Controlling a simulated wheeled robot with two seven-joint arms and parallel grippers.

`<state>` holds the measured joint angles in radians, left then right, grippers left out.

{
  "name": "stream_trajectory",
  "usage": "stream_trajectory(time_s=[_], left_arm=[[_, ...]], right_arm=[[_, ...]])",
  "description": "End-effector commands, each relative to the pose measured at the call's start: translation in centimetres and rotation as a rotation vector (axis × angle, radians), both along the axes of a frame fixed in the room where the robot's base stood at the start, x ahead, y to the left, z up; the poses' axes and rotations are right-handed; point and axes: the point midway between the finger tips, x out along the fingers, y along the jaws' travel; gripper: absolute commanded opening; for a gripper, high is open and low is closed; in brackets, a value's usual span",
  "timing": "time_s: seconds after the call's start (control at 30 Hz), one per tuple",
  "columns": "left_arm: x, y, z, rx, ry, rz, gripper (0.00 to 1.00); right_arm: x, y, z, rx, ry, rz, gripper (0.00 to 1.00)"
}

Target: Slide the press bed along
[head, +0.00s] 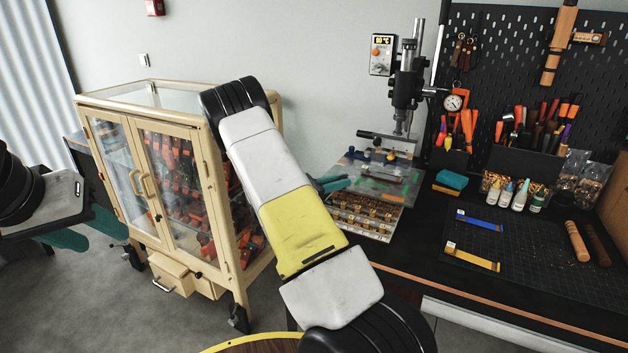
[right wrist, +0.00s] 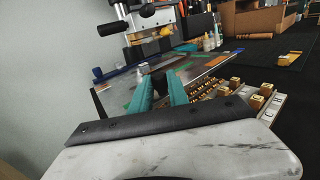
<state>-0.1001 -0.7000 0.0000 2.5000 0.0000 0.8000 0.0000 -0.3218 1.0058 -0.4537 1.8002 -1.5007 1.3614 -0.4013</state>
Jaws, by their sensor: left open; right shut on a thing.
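The press bed (head: 408,171) is a flat plate with greenish and brown patches under the stamping press (head: 406,90). It also shows in the right wrist view (right wrist: 205,68). My right gripper (head: 332,184) reaches the bed's left edge with its teal fingers, which are shut on that edge. The right wrist view shows the two fingers (right wrist: 166,88) a small gap apart at the bed; the exact contact is partly hidden by the fingers. My left gripper (head: 84,232) is open and empty at the far left, in front of the cabinet and away from the press.
A tray of brass stamps (head: 365,215) lies in front of the bed. The black bench holds a teal sponge (head: 451,180), small bottles and a cutting mat (head: 482,232) with strips. A cream glass-doored cabinet (head: 167,195) stands left of my right arm.

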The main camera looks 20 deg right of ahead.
Motion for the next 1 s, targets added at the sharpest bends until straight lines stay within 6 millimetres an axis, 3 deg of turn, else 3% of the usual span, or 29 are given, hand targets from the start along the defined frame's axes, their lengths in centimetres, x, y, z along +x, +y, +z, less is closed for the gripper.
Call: stream_trajectory(time_s=[0.9,0.93,1.0], left_arm=[[0.0,0.0,0.0,0.0,0.0,0.0,0.46],[0.0,0.0,0.0,0.0,0.0,0.0,0.46],[0.0,0.0,0.0,0.0,0.0,0.0,0.46]], right_arm=[[4.0,-4.4,0.1,-0.002,-0.001,0.004,0.0],[4.0,-4.4,0.1,-0.002,-0.001,0.005,0.22],[4.0,-4.4,0.1,-0.002,-0.001,0.005,0.36]])
